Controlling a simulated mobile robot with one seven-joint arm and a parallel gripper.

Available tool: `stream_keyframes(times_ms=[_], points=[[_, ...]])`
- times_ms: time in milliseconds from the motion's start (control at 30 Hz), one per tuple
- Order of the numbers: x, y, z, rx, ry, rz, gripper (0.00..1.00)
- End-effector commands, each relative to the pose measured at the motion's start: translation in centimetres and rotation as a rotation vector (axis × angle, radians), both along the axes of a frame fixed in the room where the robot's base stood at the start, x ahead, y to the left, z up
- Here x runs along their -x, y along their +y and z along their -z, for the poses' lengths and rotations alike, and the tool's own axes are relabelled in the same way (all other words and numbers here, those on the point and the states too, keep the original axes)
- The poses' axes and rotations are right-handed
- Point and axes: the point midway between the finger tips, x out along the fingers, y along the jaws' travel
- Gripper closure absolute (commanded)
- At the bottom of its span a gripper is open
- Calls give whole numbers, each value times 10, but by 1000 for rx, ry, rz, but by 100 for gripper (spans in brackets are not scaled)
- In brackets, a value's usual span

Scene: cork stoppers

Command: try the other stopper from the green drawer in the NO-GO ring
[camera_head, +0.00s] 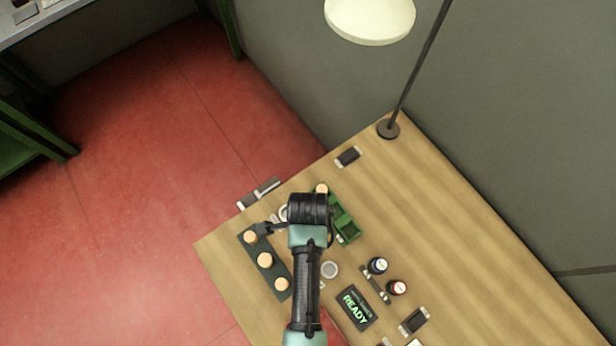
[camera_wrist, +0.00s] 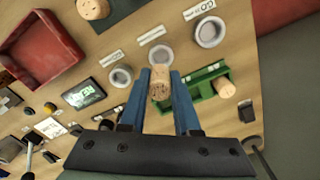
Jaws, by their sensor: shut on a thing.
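My gripper (camera_wrist: 160,72) is shut on a cork stopper (camera_wrist: 161,88), held between its blue fingers in the wrist view. The green drawer (camera_wrist: 206,73) lies just right of the fingers; another cork (camera_wrist: 224,88) is at its right end. In the head view, the green drawer (camera_head: 349,229) is right of my wrist, with a cork (camera_head: 321,188) at its far end. Three pale rings, left (camera_wrist: 120,76), middle (camera_wrist: 161,55) and right (camera_wrist: 210,32), have labels in the wrist view. The right label seems to include "GO"; the others are unreadable.
A dark block (camera_head: 273,273) with three corks stands at the table's left edge. A READY display (camera_head: 357,307), two small round jars (camera_head: 378,265) (camera_head: 397,287) and a red tray (camera_wrist: 42,50) are nearby. The lamp base (camera_head: 388,129) is at the far corner.

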Motion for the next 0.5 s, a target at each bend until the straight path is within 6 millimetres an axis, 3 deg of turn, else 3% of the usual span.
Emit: stream_keyframes(times_ms=[500], points=[[0, 0, 46, 0, 0, 0, 100]])
